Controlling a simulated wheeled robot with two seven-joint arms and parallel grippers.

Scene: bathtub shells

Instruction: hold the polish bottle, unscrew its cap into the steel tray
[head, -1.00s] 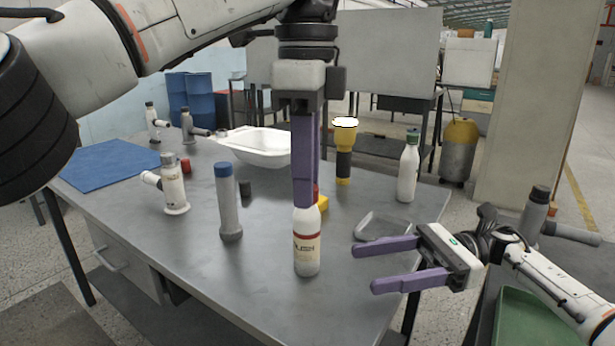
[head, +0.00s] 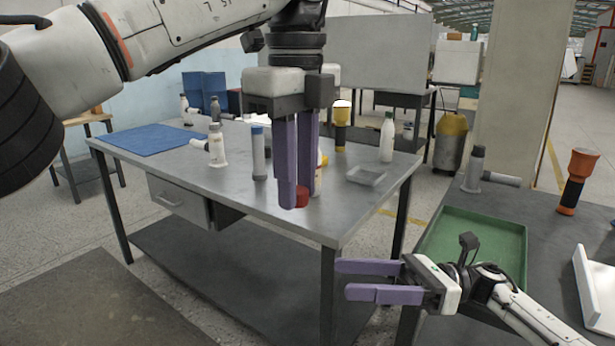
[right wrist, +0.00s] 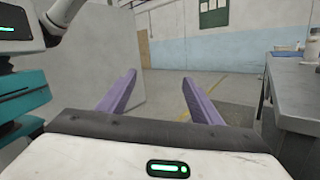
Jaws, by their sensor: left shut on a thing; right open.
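The shallow steel tray (head: 366,176) lies on the table to the right of the left gripper. My right gripper (head: 344,279) is open and empty, low in front of the table. Its spread fingers also show in the right wrist view (right wrist: 158,80).
The grey table (head: 230,185) also holds a blue-capped grey bottle (head: 258,155), white bottles (head: 387,140), a yellow-and-black torch (head: 341,128) and a blue mat (head: 155,139). A second table with a green tray (head: 480,240) stands at right. Floor is free at lower left.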

